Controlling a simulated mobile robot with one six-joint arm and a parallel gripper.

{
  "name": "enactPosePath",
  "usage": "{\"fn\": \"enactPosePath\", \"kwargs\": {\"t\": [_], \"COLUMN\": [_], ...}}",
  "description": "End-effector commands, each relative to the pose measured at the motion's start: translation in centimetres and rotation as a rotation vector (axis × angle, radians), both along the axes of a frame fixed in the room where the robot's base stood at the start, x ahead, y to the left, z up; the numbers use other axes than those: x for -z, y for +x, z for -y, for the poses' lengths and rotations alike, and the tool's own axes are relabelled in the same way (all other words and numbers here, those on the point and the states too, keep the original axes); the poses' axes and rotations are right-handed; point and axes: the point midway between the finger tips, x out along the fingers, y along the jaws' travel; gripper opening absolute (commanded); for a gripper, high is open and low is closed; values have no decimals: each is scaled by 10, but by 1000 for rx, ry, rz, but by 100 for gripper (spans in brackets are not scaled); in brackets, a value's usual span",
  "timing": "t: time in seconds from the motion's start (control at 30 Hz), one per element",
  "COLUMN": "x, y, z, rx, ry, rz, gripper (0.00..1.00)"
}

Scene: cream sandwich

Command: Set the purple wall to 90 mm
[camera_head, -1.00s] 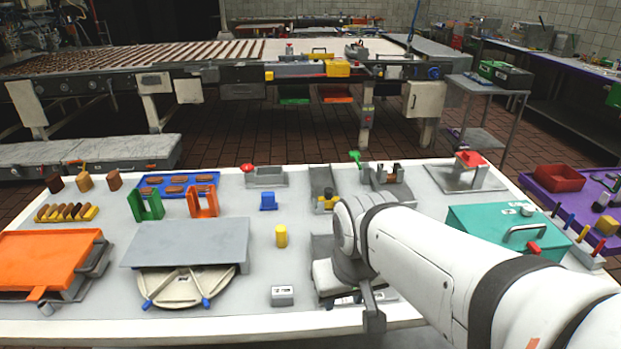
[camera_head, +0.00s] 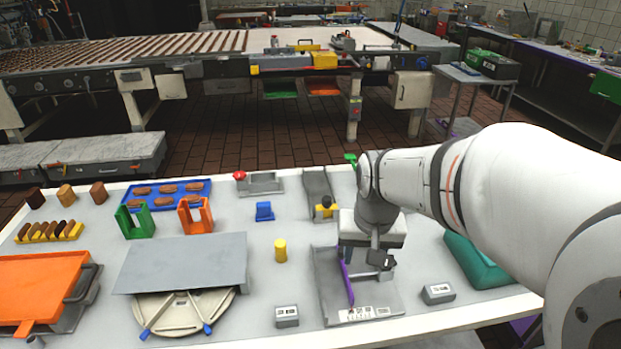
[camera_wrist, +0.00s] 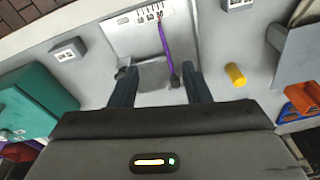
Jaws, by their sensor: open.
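The purple wall (camera_head: 346,284) is a thin upright strip on a grey fixture (camera_head: 380,293) at the front of the table. In the wrist view the purple wall (camera_wrist: 164,42) runs from a printed scale (camera_wrist: 149,14) to a dark knob (camera_wrist: 175,81). The scale also shows at the fixture's front edge (camera_head: 366,313), but its numbers are too small to read. My gripper (camera_head: 380,260) is over the fixture, right of the wall. In the wrist view my gripper (camera_wrist: 160,76) is open, its fingers apart on either side of the knob. Contact cannot be told.
Small grey display boxes stand left (camera_head: 287,316) and right (camera_head: 438,293) of the fixture. A yellow cylinder (camera_head: 280,251) stands to the left, and a teal box (camera_head: 476,262) to the right. A grey plate (camera_head: 185,262) lies farther left. Bare table lies between cylinder and fixture.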

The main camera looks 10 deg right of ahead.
Motion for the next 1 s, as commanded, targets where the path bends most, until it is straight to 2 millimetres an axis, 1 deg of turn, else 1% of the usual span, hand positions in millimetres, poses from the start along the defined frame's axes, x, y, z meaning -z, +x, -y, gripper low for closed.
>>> {"fn": "enactPosePath", "kwargs": {"t": [0.03, 0.07, 0.1, 0.2, 0.3, 0.4, 0.53, 0.67, 0.73, 1.0], "x": [-7, -7, -5, 4, 16, 28, 39, 49, 57, 100], "y": [19, 30, 43, 75, 100, 118, 131, 135, 135, 134], "z": [-1, -1, -1, -2, -3, -3, -3, -3, -3, -3], "rx": [40, 68, 104, 192, 268, 325, 372, 388, 389, 389], "ry": [6, 10, 13, 20, 25, 28, 28, 28, 28, 29], "rz": [-27, -37, -52, -84, -112, -132, -146, -152, -154, -155], "gripper": [43, 43, 43, 43, 43, 43, 43, 43, 43, 43]}}
